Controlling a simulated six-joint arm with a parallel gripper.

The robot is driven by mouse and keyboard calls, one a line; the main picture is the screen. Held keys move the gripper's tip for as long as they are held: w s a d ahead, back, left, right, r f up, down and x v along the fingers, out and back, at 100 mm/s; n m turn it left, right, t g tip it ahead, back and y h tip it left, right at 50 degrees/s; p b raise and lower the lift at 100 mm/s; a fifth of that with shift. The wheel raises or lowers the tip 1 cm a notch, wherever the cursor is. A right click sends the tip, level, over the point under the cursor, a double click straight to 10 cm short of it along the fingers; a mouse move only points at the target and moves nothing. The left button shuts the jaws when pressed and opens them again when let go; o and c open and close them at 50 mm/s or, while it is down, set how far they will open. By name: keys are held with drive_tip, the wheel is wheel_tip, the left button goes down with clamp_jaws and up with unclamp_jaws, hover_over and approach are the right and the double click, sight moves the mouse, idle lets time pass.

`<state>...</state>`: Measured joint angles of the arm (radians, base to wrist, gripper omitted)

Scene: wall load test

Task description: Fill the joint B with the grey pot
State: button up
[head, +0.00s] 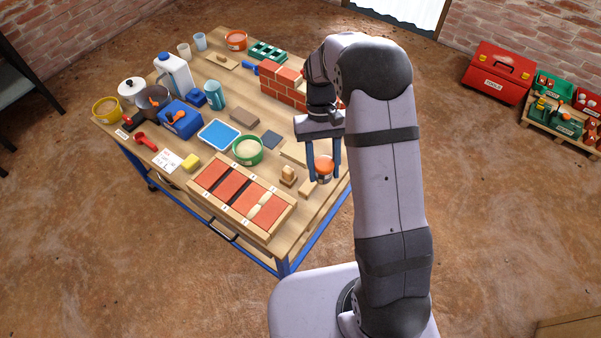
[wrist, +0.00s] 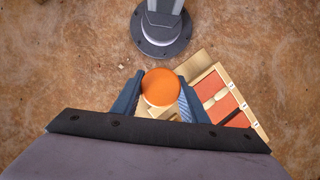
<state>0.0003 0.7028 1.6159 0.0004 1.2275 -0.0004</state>
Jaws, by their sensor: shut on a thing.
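My gripper (head: 325,176) is shut on a round orange pot (head: 323,165) with a pale band, held above the right end of the bench. Its flat orange top (wrist: 160,87) shows between the fingers in the wrist view. A wooden frame (head: 270,233) with red bricks lies on the bench, left of my gripper in the head view. Dark gaps (head: 241,199) run between some bricks, and one gap holds a cream strip (head: 259,206). The small labels on the frame cannot be read, so I cannot tell which joint is B.
A small brick wall (head: 284,88) stands behind my gripper. The left side of the bench is crowded with tubs and tools.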

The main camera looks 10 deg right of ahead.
idle(0.4)
drive_tip(key=s+a+f, duration=0.2)
drive_tip(key=a+f, duration=0.1)
drive_tip(key=a, duration=0.6)
drive_tip(key=s+a+f, duration=0.2)
drive_tip(key=a, duration=0.8)
drive_tip(key=w+a+m+t+y, duration=0.2)
drive_tip(key=w+m, duration=0.3)
drive_tip(key=m, duration=0.4)
drive_tip(key=w+a+f+m+t+y, duration=0.1)
drive_tip(key=w+a+m+t+y, duration=0.1)
drive_tip(key=w+a+m, duration=0.3)
drive_tip(key=m, duration=0.4)
drive_tip(key=shift+f+t+y+b, duration=0.15)
drive_tip(key=shift+t+y+b, duration=0.15)
drive_tip(key=shift+b, duration=0.1)
drive_tip(key=shift+f, duration=0.15)
wheel_tip(320, 180, down, 6)
drive_tip(key=b, duration=0.6)
drive_tip(key=shift+d, duration=0.1)
drive_tip(key=shift+f+b, duration=0.35)
drive_tip(key=shift+b, duration=0.15)
